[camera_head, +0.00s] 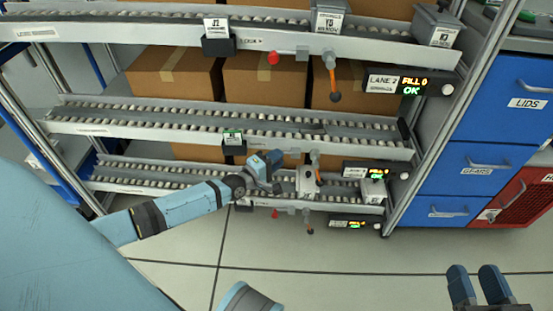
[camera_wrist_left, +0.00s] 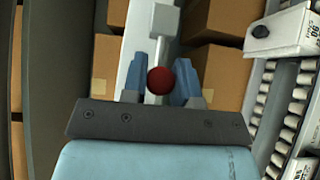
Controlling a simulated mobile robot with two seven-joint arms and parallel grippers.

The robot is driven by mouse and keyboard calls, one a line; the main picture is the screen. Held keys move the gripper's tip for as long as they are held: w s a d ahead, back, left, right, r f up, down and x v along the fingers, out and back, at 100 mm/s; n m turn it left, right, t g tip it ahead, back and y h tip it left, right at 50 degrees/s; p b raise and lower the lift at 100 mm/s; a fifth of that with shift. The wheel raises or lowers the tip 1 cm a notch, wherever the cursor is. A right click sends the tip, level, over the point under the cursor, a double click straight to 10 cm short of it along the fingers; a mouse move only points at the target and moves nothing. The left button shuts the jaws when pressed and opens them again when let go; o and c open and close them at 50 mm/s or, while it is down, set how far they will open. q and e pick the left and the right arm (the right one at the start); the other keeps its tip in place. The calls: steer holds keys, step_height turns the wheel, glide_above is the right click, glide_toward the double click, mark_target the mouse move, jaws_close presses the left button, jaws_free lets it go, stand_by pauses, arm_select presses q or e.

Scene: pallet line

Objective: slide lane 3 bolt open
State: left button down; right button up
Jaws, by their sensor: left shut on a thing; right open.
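My left gripper (camera_head: 272,160) is at the front rail of the middle lane (camera_head: 345,148), below its rollers. In the left wrist view its two blue fingers are shut on a red ball knob (camera_wrist_left: 160,80). A pale rod (camera_wrist_left: 157,50) runs from the knob to a grey block (camera_wrist_left: 164,18). In the head view the gripper hides this knob. The middle lane's display (camera_head: 365,171) is too small to read its lane number. My right gripper (camera_head: 478,285) is open and empty, low at the right over the floor.
The upper lane has its own red knob (camera_head: 273,57) and an orange-handled lever (camera_head: 331,75). The bottom lane has another red knob (camera_head: 274,213). Cardboard boxes (camera_head: 265,82) sit between the lanes. Blue drawers (camera_head: 505,100) stand at right. The floor in front is clear.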

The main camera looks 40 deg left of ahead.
arm_select(q)
steer(key=shift+s+a, duration=0.2)
steer(key=shift+a, duration=0.15)
steer(key=c, duration=0.9)
jaws_free()
steer(key=shift+s+a, duration=0.1)
steer(key=shift+a, duration=0.1)
arm_select(e)
steer(key=shift+s+a, duration=0.2)
steer(key=shift+a, duration=0.1)
arm_select(q)
steer(key=shift+p+v, duration=2.35)
steer(key=shift+v, duration=4.6)
arm_select(e)
steer(key=shift+s+a+r+m, duration=0.2)
steer(key=shift+s+r+m, duration=0.2)
steer(key=shift+r+m, duration=0.2)
steer(key=shift+s+a+r+m, duration=0.15)
steer(key=shift+s+r+m, duration=0.2)
steer(key=shift+r+m, duration=0.2)
